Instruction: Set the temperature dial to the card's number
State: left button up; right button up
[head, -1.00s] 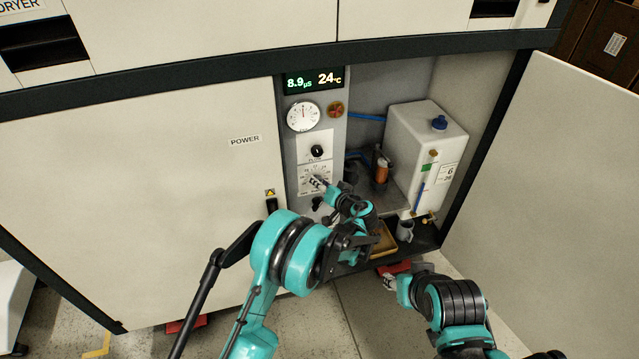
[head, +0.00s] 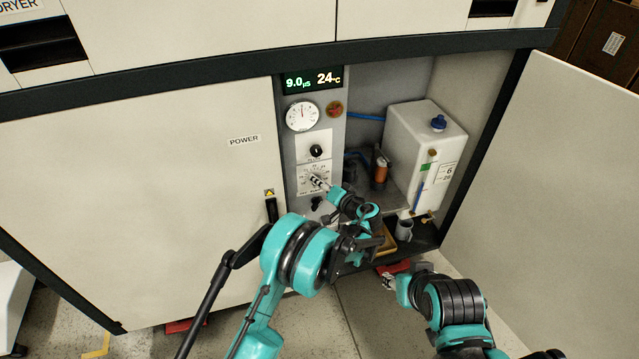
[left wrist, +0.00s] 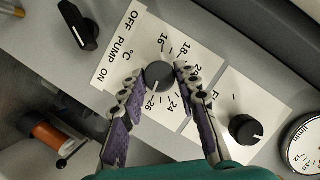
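The temperature dial (left wrist: 158,77) is a black knob on a white scale plate in the left wrist view. Its white mark points toward the 24 to 26 side. My left gripper (left wrist: 160,72) has one finger on each side of the knob, and both fingertips look to be against it. In the head view my left gripper (head: 321,184) covers the dial.
A FLOW knob (head: 316,151) and round gauge (head: 302,116) sit above the dial. The pump switch (left wrist: 78,25) is beside it. The white tank (head: 420,145) and an orange-bodied part (head: 381,171) stand in the bay. The open door (head: 545,190) bounds the right.

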pick_arm(q)
jog(key=o, duration=0.3)
jog(key=v, duration=0.7)
jog(key=shift+s+d, duration=0.15)
jog(key=shift+s, duration=0.05)
jog(key=s+a+r+n+g+h, duration=0.1)
jog(key=s+a+r+g+h, duration=0.15)
jog(key=s+a+r, duration=0.5)
jog(key=s+a+r+g+h, duration=0.1)
jog(key=s+a+r+g, duration=0.3)
jog(key=a, duration=0.7)
jog(key=s+a+f+n+h, duration=0.1)
jog(key=s+a+h, duration=0.1)
jog(key=s, duration=0.9)
jog(key=s+a+f+n+t+h, duration=0.1)
jog(key=s+a+h, duration=0.1)
jog(key=s, duration=0.9)
jog(key=shift+s+f+h, duration=0.15)
jog(key=shift+f+h, duration=0.05)
jog(key=shift+h, duration=0.15)
